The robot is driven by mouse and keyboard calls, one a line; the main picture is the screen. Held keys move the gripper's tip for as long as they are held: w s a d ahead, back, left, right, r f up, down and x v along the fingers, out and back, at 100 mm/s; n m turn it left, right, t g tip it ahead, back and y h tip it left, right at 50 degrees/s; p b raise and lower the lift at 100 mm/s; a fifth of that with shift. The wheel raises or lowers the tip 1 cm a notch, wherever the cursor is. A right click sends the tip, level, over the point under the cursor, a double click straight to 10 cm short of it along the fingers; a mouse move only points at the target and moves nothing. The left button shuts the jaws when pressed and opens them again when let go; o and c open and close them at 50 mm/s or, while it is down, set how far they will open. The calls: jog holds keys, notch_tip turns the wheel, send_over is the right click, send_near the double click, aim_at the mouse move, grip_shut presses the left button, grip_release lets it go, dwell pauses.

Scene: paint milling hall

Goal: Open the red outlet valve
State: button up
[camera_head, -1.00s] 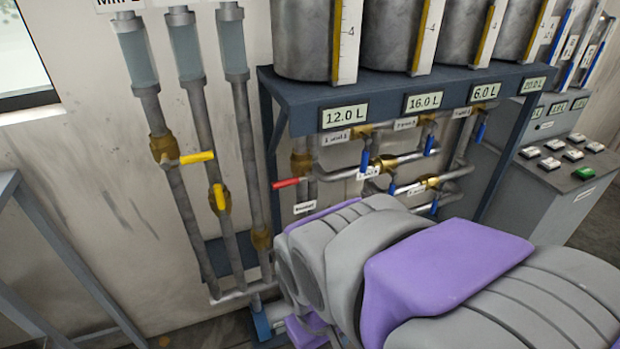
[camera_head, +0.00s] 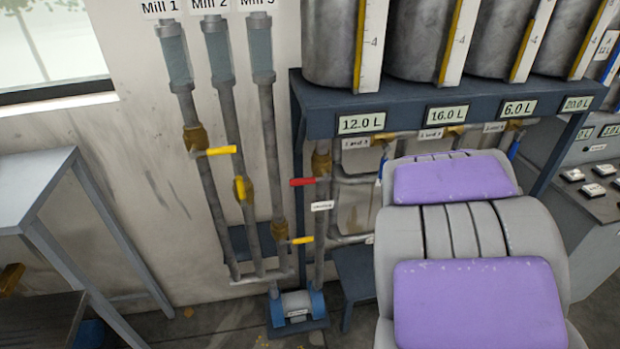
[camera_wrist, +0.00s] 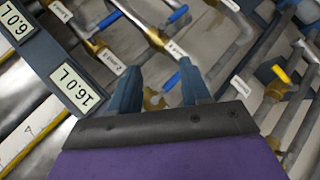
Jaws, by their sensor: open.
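The red outlet valve handle (camera_head: 302,182) sticks out level to the left from a brass valve body (camera_head: 321,165) on an upright grey pipe under the tank shelf. A small white label (camera_head: 322,205) hangs just below it. My gripper (camera_wrist: 160,82) is open and empty in the wrist view, its two blue-grey fingers apart in front of the pipework with blue-handled valves. In the head view my arm hides the gripper. I cannot make out the red handle in the wrist view. The arm is to the right of the red valve, and nothing touches the handle.
Yellow handles (camera_head: 221,150) sit on the mill pipes left of the red valve. A blue-ended pump (camera_head: 296,306) stands on the floor below. The tank shelf (camera_head: 318,112) overhangs the valve. A grey metal frame (camera_head: 40,190) stands at left, with clear floor between.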

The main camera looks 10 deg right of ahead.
jog(key=w+n+t+y, duration=0.1)
jog(key=w+n+t, duration=0.25)
jog(key=w, duration=0.25)
jog(key=n+y+p, duration=0.5)
jog(key=n+y, duration=1)
jog(key=y, duration=0.2)
send_near(303, 184)
jog(key=shift+g, duration=0.35)
jog(key=x, duration=0.3)
jog(key=b+x, duration=0.1)
jog(key=x, duration=0.2)
jog(key=b+x, duration=0.1)
jog(key=x, duration=0.3)
jog(key=shift+w+r, duration=0.2)
jog(key=shift+r, duration=0.05)
jog(key=shift+w+b, duration=0.3)
jog(key=shift+w, duration=0.05)
jog(key=shift+d, duration=0.15)
jog(key=shift+c, duration=0.3)
